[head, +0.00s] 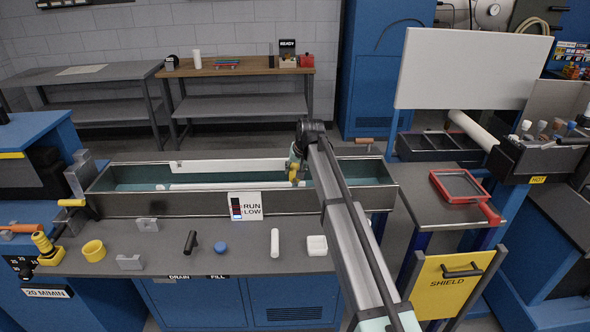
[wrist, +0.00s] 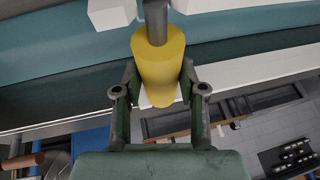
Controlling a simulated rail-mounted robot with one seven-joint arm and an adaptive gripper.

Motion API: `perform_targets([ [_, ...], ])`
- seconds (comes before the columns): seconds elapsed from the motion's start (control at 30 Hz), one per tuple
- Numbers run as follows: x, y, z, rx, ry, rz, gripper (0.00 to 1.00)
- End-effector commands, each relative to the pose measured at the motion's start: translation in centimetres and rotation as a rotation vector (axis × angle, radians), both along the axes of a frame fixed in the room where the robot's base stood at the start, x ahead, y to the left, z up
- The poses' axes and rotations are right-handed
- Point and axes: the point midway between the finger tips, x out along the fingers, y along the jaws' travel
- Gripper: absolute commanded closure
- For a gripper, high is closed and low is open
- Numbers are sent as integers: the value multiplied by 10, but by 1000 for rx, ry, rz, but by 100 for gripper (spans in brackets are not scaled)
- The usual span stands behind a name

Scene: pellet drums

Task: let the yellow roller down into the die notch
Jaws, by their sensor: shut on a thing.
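The yellow roller (wrist: 160,60) is held in my gripper (wrist: 160,88), with a finger on each side of it. A grey shaft (wrist: 156,22) sticks out of its far end. In the head view the roller (head: 293,171) is small and partly hidden by my gripper (head: 297,166), over the long metal trough (head: 150,207). In the wrist view two white blocks (wrist: 112,13) lie beyond the roller with a gap between them, and the shaft crosses that gap. I cannot tell whether this gap is the die notch, or whether the roller touches anything.
White strips (head: 230,166) run along the teal trough. A RUN LOW sign (head: 245,207) stands at its front. The bench in front holds a yellow ring (head: 94,250), a black handle (head: 191,242), a blue cap (head: 221,248) and a white cylinder (head: 275,243). A yellow shield (head: 447,284) stands right.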

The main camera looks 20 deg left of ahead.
Motion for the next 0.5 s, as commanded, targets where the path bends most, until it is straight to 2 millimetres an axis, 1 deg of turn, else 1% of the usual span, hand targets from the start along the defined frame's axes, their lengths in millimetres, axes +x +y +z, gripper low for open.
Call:
perform_targets([
  [0.5, 0, 0, -12, 0, 0, 0, 99],
])
